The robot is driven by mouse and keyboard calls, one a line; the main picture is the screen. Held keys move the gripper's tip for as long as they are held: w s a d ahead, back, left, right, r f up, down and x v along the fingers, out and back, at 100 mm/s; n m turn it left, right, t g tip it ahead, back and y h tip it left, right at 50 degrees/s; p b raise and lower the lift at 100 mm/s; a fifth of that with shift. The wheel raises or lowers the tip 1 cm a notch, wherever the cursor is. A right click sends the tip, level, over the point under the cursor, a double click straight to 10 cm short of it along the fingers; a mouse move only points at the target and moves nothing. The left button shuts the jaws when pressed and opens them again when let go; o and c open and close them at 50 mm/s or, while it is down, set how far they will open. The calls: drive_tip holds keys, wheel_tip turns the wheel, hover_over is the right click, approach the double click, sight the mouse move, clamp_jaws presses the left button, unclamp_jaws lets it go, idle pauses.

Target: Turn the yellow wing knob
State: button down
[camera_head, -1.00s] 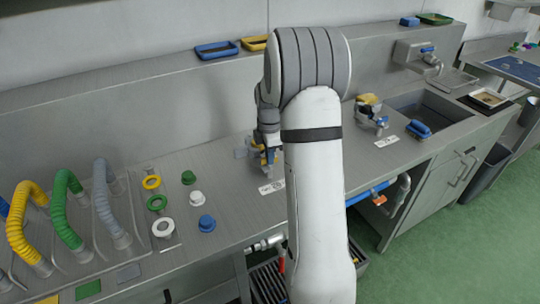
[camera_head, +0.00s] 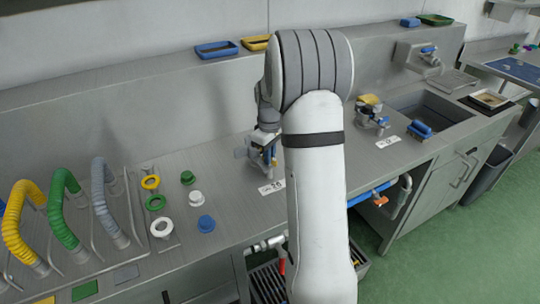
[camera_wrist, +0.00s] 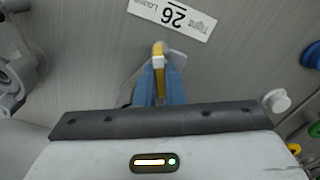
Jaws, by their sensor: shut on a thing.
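The yellow wing knob (camera_wrist: 158,50) shows between the two blue fingertips of my gripper (camera_wrist: 159,72) in the wrist view, seen edge-on with a pale part beside it. My gripper is shut on it. In the head view my gripper (camera_head: 268,157) is at the grey fitting on the bench, partly behind my arm, and the knob is hard to make out there. A white label (camera_wrist: 172,15) reading "Tight", "26" and "Loose" lies just beyond the knob in the wrist view. It also shows in the head view (camera_head: 270,187).
Coloured rings, caps (camera_head: 206,223) and curved hoses (camera_head: 63,210) are to the left.

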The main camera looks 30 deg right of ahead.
drive_tip(key=m, duration=0.5)
drive_tip(key=shift+m, duration=0.3)
drive_tip(key=m, duration=0.6)
drive_tip(key=shift+r+b, duration=0.1)
drive_tip(key=shift+b, duration=0.25)
drive_tip(key=m, duration=0.5)
drive_tip(key=shift+m, duration=0.4)
drive_tip(key=m, duration=0.5)
drive_tip(key=shift+m, duration=0.3)
drive_tip(key=c, duration=1.5)
unclamp_jaws()
